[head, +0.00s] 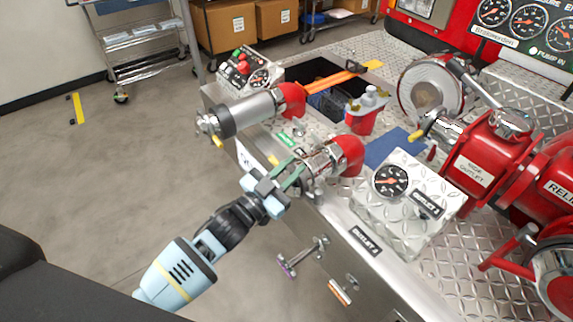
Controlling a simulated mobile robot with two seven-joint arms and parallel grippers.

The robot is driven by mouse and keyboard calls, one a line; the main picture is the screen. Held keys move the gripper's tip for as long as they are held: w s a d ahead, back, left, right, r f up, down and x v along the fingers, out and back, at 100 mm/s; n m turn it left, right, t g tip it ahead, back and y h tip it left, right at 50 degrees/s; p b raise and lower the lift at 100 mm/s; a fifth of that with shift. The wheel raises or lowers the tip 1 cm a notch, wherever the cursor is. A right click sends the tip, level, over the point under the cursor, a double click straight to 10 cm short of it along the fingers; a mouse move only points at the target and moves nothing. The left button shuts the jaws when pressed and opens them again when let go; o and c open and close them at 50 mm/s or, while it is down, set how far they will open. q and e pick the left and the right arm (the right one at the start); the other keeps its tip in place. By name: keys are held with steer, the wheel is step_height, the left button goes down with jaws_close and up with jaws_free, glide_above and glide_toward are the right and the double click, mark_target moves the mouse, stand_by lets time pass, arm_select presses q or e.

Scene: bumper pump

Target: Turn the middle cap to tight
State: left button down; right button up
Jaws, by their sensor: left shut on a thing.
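The middle cap (308,174) is a silvery metal piece at the end of the middle outlet, whose red elbow (349,154) rises from the bumper's top. My left gripper (291,174) reaches in from the lower left. Its greenish fingers are shut on the middle cap from its outer end. The fingers hide part of the cap, and I cannot tell how tight it sits. My right gripper is out of view.
A longer capped outlet (248,113) stands behind, close to my left gripper. A gauge panel (408,204) stands to the right, and a valve handle (304,257) juts from the bumper's front below. Open floor (110,180) lies to the left.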

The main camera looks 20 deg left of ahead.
mark_target(298, 185)
arm_select(q)
steer(key=m, duration=0.1)
steer(key=d+m+h, duration=0.1)
steer(key=m, duration=0.1)
steer(key=s+f+m, duration=0.1)
steer(key=shift+d+m+h+b, duration=0.25)
steer(key=shift+m+h+b, duration=0.05)
steer(key=shift+s+d+f+m+g+h+b, duration=0.1)
steer(key=shift+s+d+f+m+g+h, duration=0.1)
steer(key=shift+m, duration=0.45)
steer(key=shift+s+d+f+m+g+h+b, duration=0.1)
steer(key=shift+m+g+h+b, duration=0.1)
steer(key=shift+m, duration=0.4)
steer(key=shift+s+d+f+m+g+h+b, duration=0.1)
steer(key=shift+s+d+f+m+h, duration=0.1)
steer(key=shift+m, duration=0.45)
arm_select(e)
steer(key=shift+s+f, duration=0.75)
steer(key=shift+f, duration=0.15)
arm_select(q)
steer(key=c, duration=1.3)
jaws_free()
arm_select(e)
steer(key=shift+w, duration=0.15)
